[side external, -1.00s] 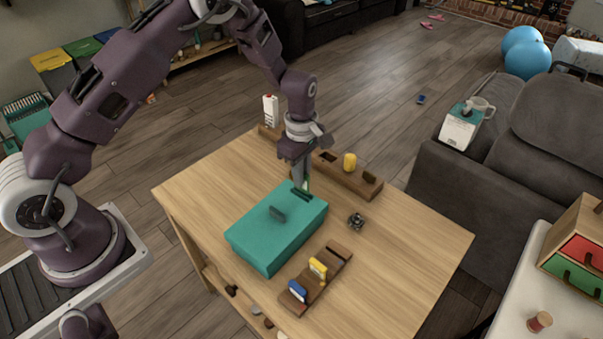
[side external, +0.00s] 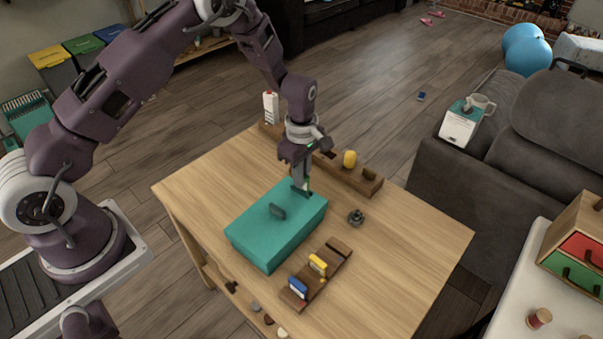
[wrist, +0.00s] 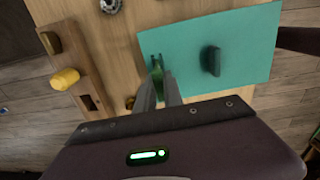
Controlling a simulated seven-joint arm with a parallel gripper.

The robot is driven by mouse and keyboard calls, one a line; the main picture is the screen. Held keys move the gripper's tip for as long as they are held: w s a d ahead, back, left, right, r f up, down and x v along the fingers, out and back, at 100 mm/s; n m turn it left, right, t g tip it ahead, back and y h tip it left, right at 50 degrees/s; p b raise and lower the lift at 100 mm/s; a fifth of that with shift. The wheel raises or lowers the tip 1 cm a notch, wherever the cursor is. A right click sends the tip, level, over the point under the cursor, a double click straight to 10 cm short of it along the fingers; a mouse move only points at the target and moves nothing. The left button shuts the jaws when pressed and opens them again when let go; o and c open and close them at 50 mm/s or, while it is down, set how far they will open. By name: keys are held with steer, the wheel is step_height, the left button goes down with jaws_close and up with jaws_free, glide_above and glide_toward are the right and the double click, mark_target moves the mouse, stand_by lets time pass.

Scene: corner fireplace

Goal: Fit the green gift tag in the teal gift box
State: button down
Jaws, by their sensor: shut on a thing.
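The teal gift box (side external: 265,237) stands on the wooden table, with a dark upright handle on its top and dark slot openings near the far end. My gripper (side external: 304,187) points down at that far end and is shut on the green gift tag (side external: 309,182), of which only a thin sliver shows. In the wrist view the tag (wrist: 158,76) is between my fingertips, right at the slot in the teal top (wrist: 185,60). My fingers hide part of the slot, so I cannot tell whether the tag's lower edge is inside it.
A dark wooden rack (side external: 318,275) with blue and yellow tags lies in front of the box. A long wooden block (side external: 340,172) with a yellow cylinder (side external: 349,160) is behind. A small dark metal piece (side external: 356,217) sits right of the box. The table's right side is clear.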

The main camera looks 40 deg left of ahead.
steer(key=shift+f, duration=0.2)
steer(key=c, duration=1.4)
jaws_free()
steer(key=s+r+m+t, duration=0.1)
steer(key=s+r+m, duration=0.2)
steer(key=r, duration=0.8)
steer(key=s+r+m+t, duration=0.1)
steer(key=s+r+m, duration=0.2)
steer(key=r, duration=0.9)
steer(key=s+r+m+t, duration=0.1)
steer(key=s+r+m, duration=0.4)
steer(key=s+r, duration=0.4)
steer(key=s+m+t, duration=0.1)
steer(key=s+m, duration=0.1)
steer(key=s, duration=0.3)
steer(key=s+m, duration=0.3)
steer(key=s, duration=0.1)
steer(key=s+m+t, duration=0.1)
steer(key=s+m, duration=0.1)
steer(key=s, duration=0.3)
steer(key=shift+s+a+m+t, duration=0.1)
steer(key=shift+s+m+t, duration=0.2)
steer(key=shift+s+m, duration=0.1)
